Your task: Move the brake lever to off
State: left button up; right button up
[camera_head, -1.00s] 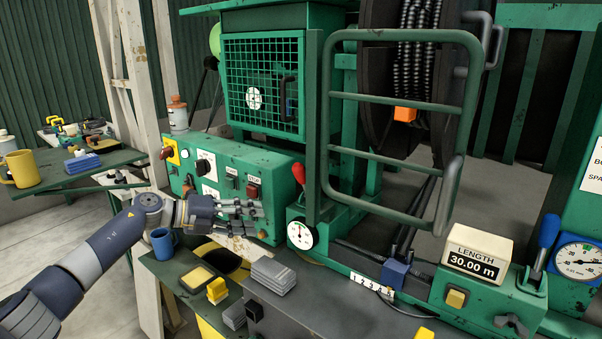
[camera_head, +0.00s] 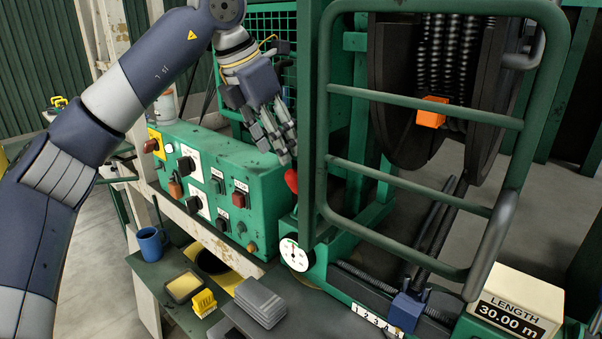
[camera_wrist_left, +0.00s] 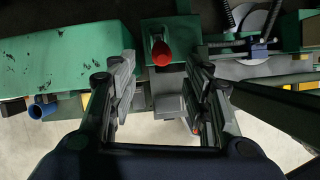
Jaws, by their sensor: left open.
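A lever with a red knob (camera_head: 291,180) stands on the green housing beside a white round gauge (camera_head: 297,254). I cannot read a brake or off label on it. My left gripper (camera_head: 282,148) is just above the red knob, with its fingers pointing down. In the left wrist view the red knob (camera_wrist_left: 161,53) lies between the two spread fingers of the left gripper (camera_wrist_left: 162,64), near the level of their tips. The fingers are open and hold nothing. I cannot tell how far the tips are above the knob. My right gripper is not in view.
A green tube guard frame (camera_head: 425,98) stands close to the right of the lever. A green control box (camera_head: 222,180) with switches lies to the left. A blue mug (camera_head: 151,243) and grey blocks (camera_head: 260,302) are below. The LENGTH display (camera_head: 514,309) is at lower right.

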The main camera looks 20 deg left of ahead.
aim_at(289, 171)
pick_arm(q)
jog(key=x, duration=0.1)
jog(key=p+x, duration=0.1)
jog(key=x, duration=0.2)
jog(key=shift+s+d+f+p, duration=0.1)
jog(key=shift+s+f+p, duration=0.05)
jog(key=shift+f+p, duration=0.2)
jog(key=p+x, duration=0.1)
jog(key=x, duration=0.4)
jog(key=shift+w+f, duration=0.1)
jog(key=shift+w, duration=0.15)
jog(key=shift+f, duration=0.3)
jog(key=shift+c, duration=1.1)
grip_shut()
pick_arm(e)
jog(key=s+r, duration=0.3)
